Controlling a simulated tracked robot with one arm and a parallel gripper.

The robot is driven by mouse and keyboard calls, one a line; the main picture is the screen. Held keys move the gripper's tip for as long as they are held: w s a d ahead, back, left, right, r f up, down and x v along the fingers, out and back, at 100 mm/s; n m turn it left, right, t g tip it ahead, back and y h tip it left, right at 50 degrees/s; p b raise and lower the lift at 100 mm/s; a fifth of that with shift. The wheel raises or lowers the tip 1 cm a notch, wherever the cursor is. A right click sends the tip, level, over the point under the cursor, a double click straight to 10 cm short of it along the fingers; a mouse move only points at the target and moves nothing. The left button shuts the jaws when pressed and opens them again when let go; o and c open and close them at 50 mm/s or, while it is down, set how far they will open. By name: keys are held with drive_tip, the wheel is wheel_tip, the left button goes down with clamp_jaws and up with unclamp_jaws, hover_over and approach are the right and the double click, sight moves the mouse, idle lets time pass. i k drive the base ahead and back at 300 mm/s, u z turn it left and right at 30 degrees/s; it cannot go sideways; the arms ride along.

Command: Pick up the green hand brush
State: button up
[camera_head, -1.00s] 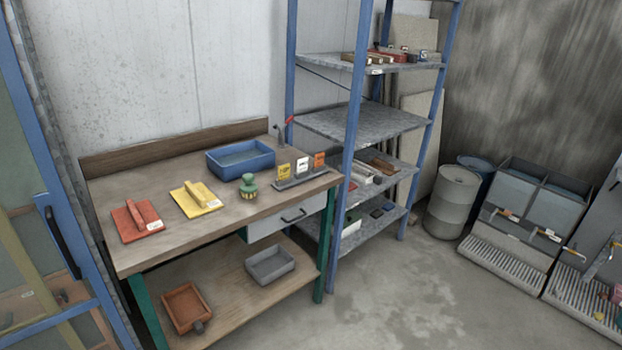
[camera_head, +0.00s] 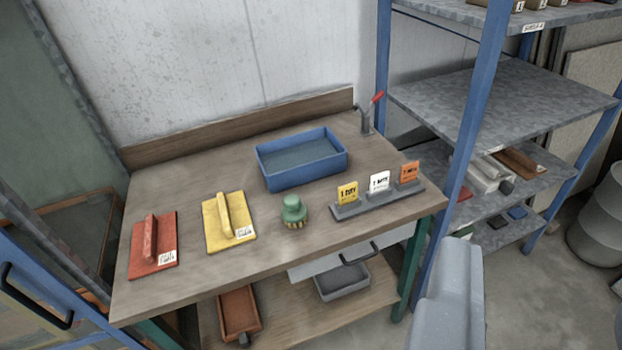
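The green hand brush (camera_head: 293,208) stands on the wooden workbench (camera_head: 190,278), near the middle of its top. It is small, with a rounded green knob and yellowish bristles underneath. It stands between a yellow float (camera_head: 229,220) on its left and a rack of small cards (camera_head: 378,205) on its right. My gripper's fingers are not in view. A light grey part that looks like my own arm rises from the bottom edge at the right, clear of the brush in the picture.
A blue tray (camera_head: 302,160) with water stands behind the brush. A red float (camera_head: 153,245) lies at the bench's left. A tap (camera_head: 367,112) is at the back right. A blue-framed shelf (camera_head: 500,90) stands right of the bench. Trays sit on the lower shelf.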

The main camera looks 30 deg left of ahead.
sight(294, 211)
drive_tip(key=u, duration=0.35)
drive_tip(key=i, duration=1.2)
drive_tip(key=u, duration=0.55)
